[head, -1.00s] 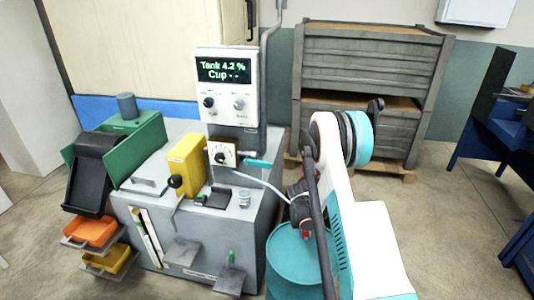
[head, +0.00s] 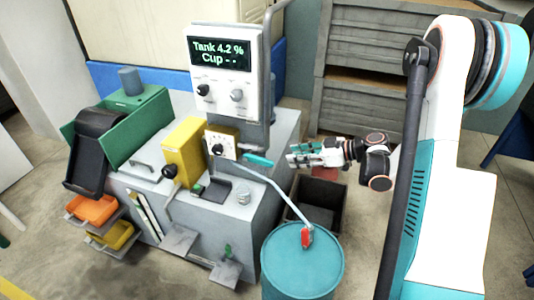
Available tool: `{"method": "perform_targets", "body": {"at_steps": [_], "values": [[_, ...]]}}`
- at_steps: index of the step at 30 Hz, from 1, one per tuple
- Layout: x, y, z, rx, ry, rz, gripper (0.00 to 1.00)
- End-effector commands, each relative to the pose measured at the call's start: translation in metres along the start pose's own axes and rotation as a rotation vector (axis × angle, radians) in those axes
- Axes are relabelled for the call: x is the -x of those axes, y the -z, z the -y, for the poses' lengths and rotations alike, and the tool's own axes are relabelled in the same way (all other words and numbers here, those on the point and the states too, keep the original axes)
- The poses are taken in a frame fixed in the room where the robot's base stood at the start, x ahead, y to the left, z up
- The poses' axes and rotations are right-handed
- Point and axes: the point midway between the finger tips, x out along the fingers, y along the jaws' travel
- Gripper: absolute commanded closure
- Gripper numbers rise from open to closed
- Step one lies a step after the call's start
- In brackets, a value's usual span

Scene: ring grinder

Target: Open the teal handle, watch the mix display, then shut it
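The teal handle (head: 258,159) sticks out to the right from the side of the white dial box (head: 221,146) on the grey machine. My gripper (head: 290,157) is to the right of the handle, pointing left toward it, with a small gap showing between them. Its fingers look apart and nothing shows between them. The mix display (head: 219,51) on the white panel above reads "Tank 4.2 %" and "Cup - -". A small clear cup (head: 243,193) stands on the machine top below the handle.
A teal drum (head: 300,272) stands in front of the machine, with a red nozzle (head: 306,237) and a pale hose (head: 270,183) above it. A dark open bin (head: 322,190) is behind the drum. A yellow block (head: 183,148) and green tray (head: 140,124) are further left.

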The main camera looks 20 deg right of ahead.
Motion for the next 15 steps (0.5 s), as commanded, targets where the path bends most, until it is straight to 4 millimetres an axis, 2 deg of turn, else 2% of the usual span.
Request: {"method": "perform_targets", "body": {"at_steps": [5,15], "values": [[-0.015,0.001,0.001,0.001,0.004,-0.008,0.65],[-0.081,-0.001,0.002,0.001,0.005,-0.005,0.65]]}}
